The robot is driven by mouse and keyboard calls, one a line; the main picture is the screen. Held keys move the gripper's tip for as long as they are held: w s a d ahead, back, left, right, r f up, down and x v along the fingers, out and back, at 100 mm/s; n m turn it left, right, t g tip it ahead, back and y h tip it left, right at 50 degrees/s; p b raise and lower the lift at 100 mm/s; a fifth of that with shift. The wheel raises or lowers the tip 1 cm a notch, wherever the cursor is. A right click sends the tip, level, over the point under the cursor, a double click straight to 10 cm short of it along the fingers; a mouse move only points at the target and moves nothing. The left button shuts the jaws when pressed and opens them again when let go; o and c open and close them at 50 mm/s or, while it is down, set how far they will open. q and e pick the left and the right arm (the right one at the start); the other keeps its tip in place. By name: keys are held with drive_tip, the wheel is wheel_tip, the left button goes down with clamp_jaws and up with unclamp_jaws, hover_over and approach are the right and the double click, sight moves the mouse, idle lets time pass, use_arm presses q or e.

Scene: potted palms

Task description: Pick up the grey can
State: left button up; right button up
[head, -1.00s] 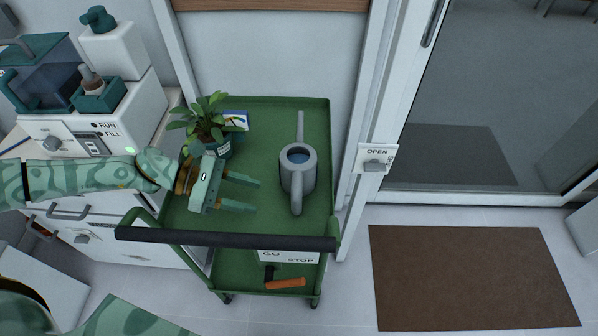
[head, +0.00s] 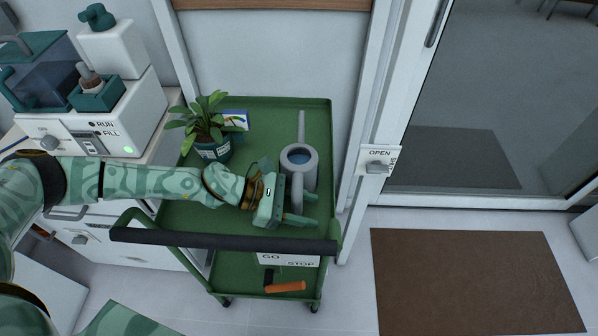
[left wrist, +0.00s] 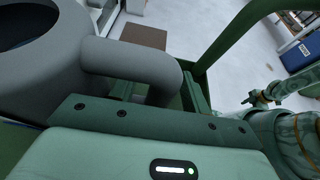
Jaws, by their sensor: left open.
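The grey can (head: 300,166) is a watering can standing upright on the green cart's top tray (head: 265,110), with water inside. Its spout points to the back and its loop handle (head: 297,190) towards the cart's push bar. My left gripper (head: 314,209) is open at the handle, its fingers pointing right, one on the far side and one nearer the push bar. The handle appears to lie between the fingers. My right gripper is not visible.
A potted plant (head: 212,150) stands at the tray's back left, beside a small blue-and-white card (head: 236,116). The black push bar (head: 225,241) crosses below my left arm. A white machine (head: 120,110) stands left; a glass door is on the right.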

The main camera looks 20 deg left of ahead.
use_arm(q)
clamp_jaws()
drive_tip(key=shift+r, duration=0.1)
